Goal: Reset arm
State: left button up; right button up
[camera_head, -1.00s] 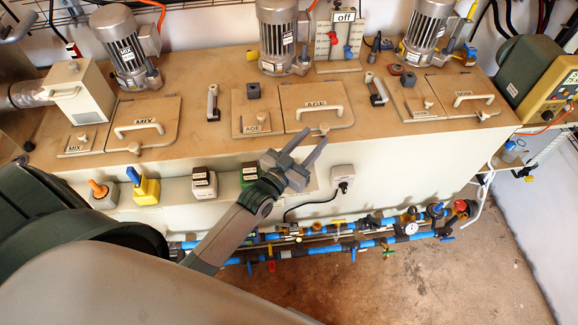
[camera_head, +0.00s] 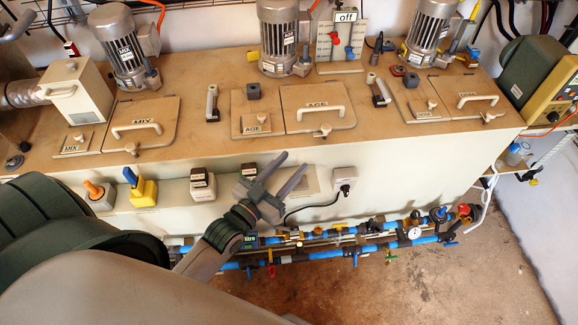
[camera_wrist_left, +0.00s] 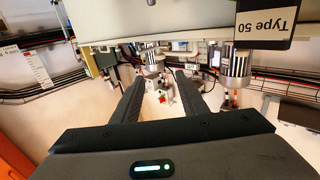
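My left gripper (camera_head: 281,178) is in the middle of the head view, in front of the front face of the beige machine. Its two fingers are spread apart with nothing between them. In the left wrist view both fingers of the left gripper (camera_wrist_left: 160,85) also stand apart and empty, with distant motors and wiring behind them. My right gripper is not in the head view.
The beige machine (camera_head: 400,150) has lids marked MIX and AGE, motors (camera_head: 277,35) on top, and switches (camera_head: 142,188) along its front. Blue pipes (camera_head: 325,255) with valves run low along it. The brown floor (camera_head: 400,290) at the lower right is clear.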

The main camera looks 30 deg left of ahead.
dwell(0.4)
pick_arm(q)
jog(key=s+d+f+g, duration=0.2)
jog(key=s+f+g, duration=0.5)
jog(key=f, duration=0.1)
jog(key=s+a+f+g+y, duration=0.15)
jog(key=s+g, duration=0.25)
jog(key=s, duration=0.4)
jog(key=s+f+g+y, duration=0.2)
jog(key=s+g, duration=0.1)
jog(key=s, duration=0.5)
notch_tip(320, 180, down, 27)
jog(key=s+g, duration=0.1)
jog(key=s+a+f+g, duration=0.1)
jog(key=s+a+f, duration=0.2)
jog(key=s+f, duration=1.5)
jog(key=shift+s+a+f+g, duration=0.2)
jog(key=shift+s+f+g, duration=0.05)
jog(key=shift+s+g, duration=0.15)
